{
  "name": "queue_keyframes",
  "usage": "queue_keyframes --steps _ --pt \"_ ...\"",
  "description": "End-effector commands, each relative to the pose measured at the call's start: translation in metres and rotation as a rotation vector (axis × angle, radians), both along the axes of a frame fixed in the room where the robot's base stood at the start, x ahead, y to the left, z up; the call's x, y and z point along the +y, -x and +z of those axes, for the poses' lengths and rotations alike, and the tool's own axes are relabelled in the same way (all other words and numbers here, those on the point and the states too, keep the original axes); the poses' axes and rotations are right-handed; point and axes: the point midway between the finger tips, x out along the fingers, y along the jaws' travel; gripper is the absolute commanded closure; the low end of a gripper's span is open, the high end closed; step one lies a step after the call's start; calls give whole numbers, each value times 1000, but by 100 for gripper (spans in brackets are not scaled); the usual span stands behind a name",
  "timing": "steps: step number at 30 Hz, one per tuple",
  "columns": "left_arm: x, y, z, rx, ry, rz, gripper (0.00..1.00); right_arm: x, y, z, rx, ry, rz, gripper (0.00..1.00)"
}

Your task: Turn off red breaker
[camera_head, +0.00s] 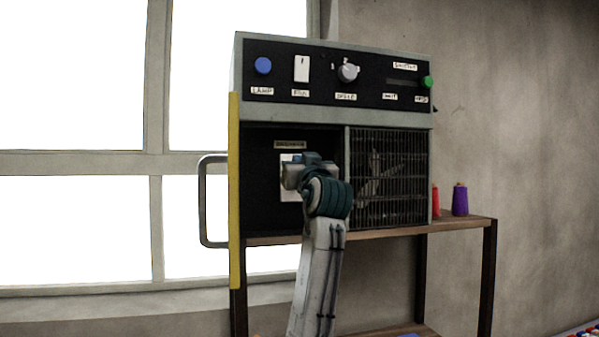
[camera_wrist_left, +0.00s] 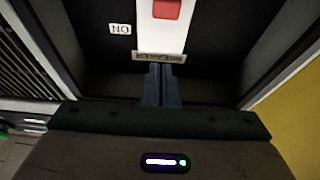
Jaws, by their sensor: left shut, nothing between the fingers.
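The red breaker switch (camera_wrist_left: 167,8) sits on a white plate (camera_wrist_left: 160,38) in the left wrist view, cut off by the top edge. A breaker label (camera_wrist_left: 158,57) and an ON label (camera_wrist_left: 120,29) show beside it, upside down. In the head view my left arm hides most of the white plate (camera_head: 286,193), and the red switch cannot be seen. My left gripper (camera_wrist_left: 162,70) is shut and empty, with its fingertips close to the breaker label. Whether they touch the panel is unclear. My right gripper is in neither view.
A yellow-edged open door (camera_head: 234,190) with a handle stands left; a fan grille (camera_head: 390,175) is right. Spools stand on the shelf (camera_head: 455,222).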

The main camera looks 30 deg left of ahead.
Motion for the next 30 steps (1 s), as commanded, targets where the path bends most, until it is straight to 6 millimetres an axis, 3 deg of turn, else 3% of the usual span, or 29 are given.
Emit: queue_keyframes --steps 1,12,18,30 --pt "-7 5 -13 -1 1 -4 100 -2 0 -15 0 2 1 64" --pt "-51 43 -32 -2 1 -3 100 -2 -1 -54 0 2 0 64" --pt "-61 52 -33 0 1 -1 100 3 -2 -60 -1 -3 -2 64" --pt "-62 53 -33 2 1 0 100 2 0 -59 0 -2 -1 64"
